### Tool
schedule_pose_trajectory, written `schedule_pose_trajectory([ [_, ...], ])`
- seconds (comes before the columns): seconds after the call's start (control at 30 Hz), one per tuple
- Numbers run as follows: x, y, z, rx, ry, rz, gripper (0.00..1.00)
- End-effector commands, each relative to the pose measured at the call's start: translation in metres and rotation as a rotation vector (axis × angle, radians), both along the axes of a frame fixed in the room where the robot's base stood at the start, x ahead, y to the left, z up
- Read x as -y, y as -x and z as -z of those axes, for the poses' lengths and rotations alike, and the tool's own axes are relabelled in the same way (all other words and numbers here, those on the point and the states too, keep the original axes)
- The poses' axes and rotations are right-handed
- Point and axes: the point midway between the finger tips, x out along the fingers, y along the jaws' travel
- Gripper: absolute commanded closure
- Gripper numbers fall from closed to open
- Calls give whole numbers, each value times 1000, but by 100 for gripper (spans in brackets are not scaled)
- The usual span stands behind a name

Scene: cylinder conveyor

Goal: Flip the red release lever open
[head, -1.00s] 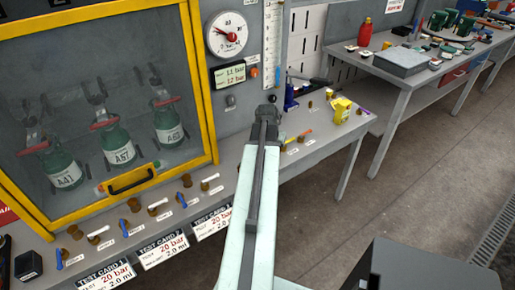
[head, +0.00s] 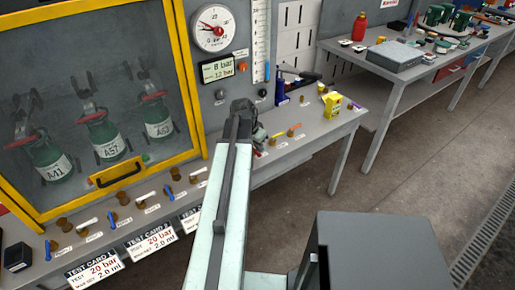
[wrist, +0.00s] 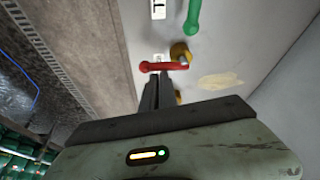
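In the wrist view a red lever (wrist: 164,66) lies crosswise just beyond the tips of my gripper (wrist: 163,78). The dark fingers are close together with nothing visible between them. The tips overlap the lever's lower edge in the picture; I cannot tell whether they touch it. Part of a brass fitting shows behind the fingers. In the head view my gripper (head: 258,150) points down at the bench, partly hidden behind my arm. A small bit of red shows at its tips there.
A green lever (wrist: 193,18) on a brass valve is near the red one. On the bench (head: 315,137) are orange-handled valves and a yellow box (head: 335,104). A yellow-framed cabinet (head: 184,70) with green bottles stands left. A pressure gauge (head: 213,25) is on the wall.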

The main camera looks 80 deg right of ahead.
Motion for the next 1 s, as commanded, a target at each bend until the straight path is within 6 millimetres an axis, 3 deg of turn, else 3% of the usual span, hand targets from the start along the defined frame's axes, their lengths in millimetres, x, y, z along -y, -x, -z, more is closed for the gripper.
schedule_pose_trajectory([
  [0.57, 0, 4, 0, 0, -2, 6, 100],
  [0.87, 22, 17, -8, 0, -3, 2, 100],
  [0.9, 28, 21, -10, 0, -3, 2, 100],
  [1.0, 19, 17, -42, 1, -3, 2, 100],
])
